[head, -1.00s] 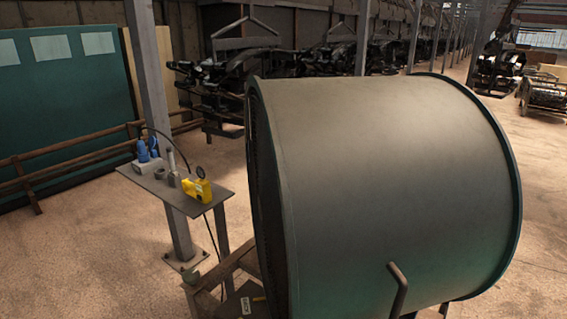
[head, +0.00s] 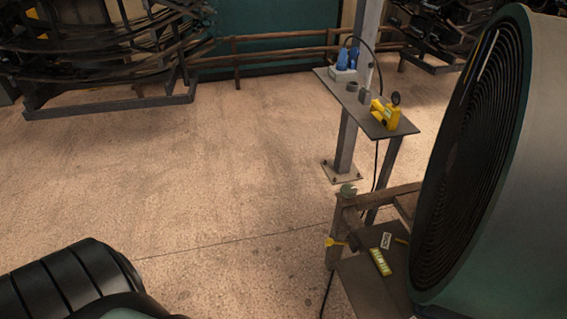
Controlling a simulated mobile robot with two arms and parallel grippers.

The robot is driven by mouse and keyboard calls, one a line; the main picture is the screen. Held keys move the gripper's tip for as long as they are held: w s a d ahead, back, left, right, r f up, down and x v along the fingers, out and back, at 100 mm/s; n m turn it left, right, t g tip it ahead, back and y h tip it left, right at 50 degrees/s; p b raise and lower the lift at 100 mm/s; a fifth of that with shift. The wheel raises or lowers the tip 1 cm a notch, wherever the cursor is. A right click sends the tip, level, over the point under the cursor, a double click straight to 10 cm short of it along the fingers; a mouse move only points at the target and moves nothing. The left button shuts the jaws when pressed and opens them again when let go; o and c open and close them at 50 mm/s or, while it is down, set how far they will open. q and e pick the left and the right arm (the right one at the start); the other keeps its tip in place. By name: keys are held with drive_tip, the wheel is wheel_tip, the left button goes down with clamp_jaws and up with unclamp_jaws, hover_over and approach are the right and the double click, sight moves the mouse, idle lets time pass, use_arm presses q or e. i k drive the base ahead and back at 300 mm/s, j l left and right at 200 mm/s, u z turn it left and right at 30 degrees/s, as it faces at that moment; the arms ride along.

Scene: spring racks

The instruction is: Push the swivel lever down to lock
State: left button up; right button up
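I cannot surely make out the swivel lever in the head view. A small yellow piece (head: 340,242) sticks out at the low wooden stand beside the big drum, and may be a handle; it is too small to tell. A grey-green rounded piece (head: 348,191) sits on top of the stand's corner post. The large drum (head: 510,170) stands at the right, its open side showing dark coiled rings. Neither of my grippers is in view.
A dark rack (head: 110,100) stands at the upper left. The floor in the middle left is clear.

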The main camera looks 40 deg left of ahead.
sight(328, 242)
drive_tip(key=u, duration=0.7)
